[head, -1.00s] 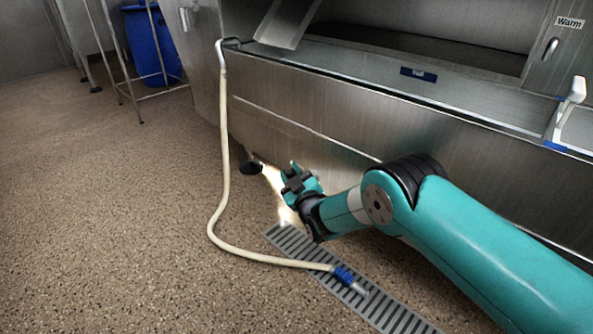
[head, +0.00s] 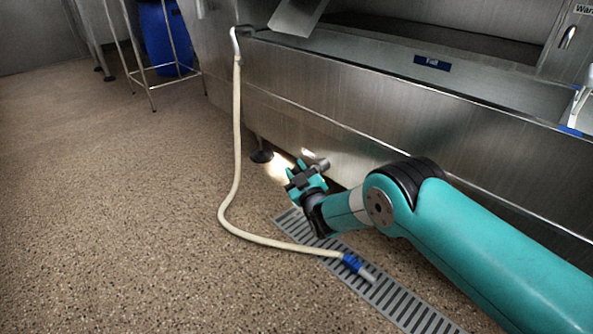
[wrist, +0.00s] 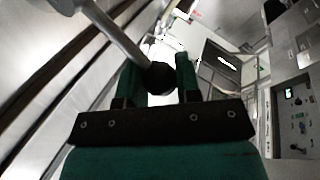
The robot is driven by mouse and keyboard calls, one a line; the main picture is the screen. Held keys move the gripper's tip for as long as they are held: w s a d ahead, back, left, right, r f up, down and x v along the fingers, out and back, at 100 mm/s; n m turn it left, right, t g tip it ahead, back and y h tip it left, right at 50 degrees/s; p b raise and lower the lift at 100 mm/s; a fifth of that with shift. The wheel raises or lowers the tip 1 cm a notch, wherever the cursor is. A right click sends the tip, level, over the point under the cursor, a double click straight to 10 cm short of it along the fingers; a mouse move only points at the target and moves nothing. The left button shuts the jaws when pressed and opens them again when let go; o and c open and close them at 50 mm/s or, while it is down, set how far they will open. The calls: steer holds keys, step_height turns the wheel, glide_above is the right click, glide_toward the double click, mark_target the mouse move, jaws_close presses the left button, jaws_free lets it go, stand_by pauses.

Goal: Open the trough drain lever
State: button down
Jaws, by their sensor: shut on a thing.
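The drain lever is a metal rod (wrist: 118,36) with a black ball knob (wrist: 160,78) at its end, seen close up in the wrist view. My gripper (wrist: 158,70) is shut on the knob, with one green finger on each side of it. In the head view my gripper (head: 303,178) is low beside the front of the steel trough (head: 370,110), just above the floor. A short grey metal stub (head: 319,165) shows right beside it. The lever rod is hard to make out in the head view.
A cream hose (head: 233,150) hangs from the trough and lies across a floor drain grate (head: 405,308), ending in a blue nozzle (head: 353,264). A blue bin (head: 165,40) stands by a metal rack at the back left. The floor at left is clear.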

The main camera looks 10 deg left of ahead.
steer(key=shift+s+a+f, duration=0.15)
steer(key=shift+s+f, duration=0.05)
steer(key=shift+f, duration=0.05)
steer(key=c, duration=0.9)
jaws_free()
steer(key=shift+o, duration=0.5)
steer(key=shift+w+r, duration=0.1)
steer(key=p+v, duration=0.3)
steer(key=shift+r, duration=0.35)
steer(key=p+v, duration=1.4)
steer(key=shift+d+f, duration=0.25)
steer(key=shift+d, duration=0.05)
